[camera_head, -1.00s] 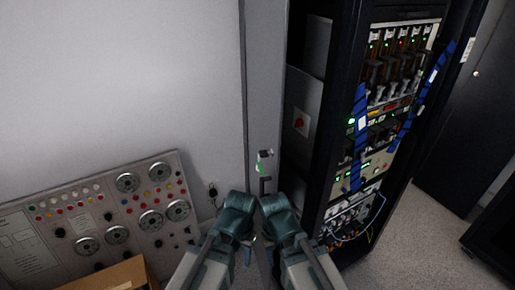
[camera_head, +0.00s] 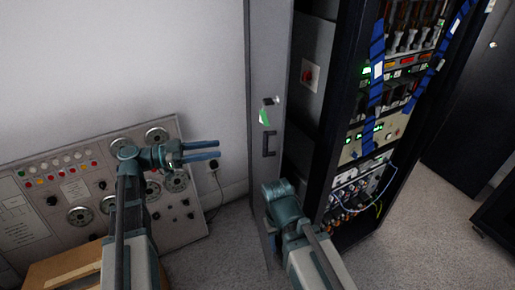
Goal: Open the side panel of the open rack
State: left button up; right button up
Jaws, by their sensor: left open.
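The open rack (camera_head: 330,100) stands at the centre right, dark, with lit equipment in its front. Its side panel (camera_head: 266,60) is a tall grey panel at the rack's left, seen nearly edge-on. The panel carries a dark handle (camera_head: 269,144) and a small latch with a green tag (camera_head: 264,117) above it. My left gripper (camera_head: 217,150) is open and empty, its fingers pointing right, to the left of the handle and apart from it. My right arm reaches up in front of the panel's lower part; its gripper's fingers are hidden.
A grey control panel with dials (camera_head: 50,185) leans at the wall on the left. A cardboard box (camera_head: 65,272) is at the lower left. A wall socket (camera_head: 213,165) with a cable is behind my left gripper. Grey floor (camera_head: 430,240) is clear at the right.

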pick_arm(q)
jog(key=x, duration=1.4)
jog(key=shift+c, duration=0.4)
grip_shut()
dwell(0.8)
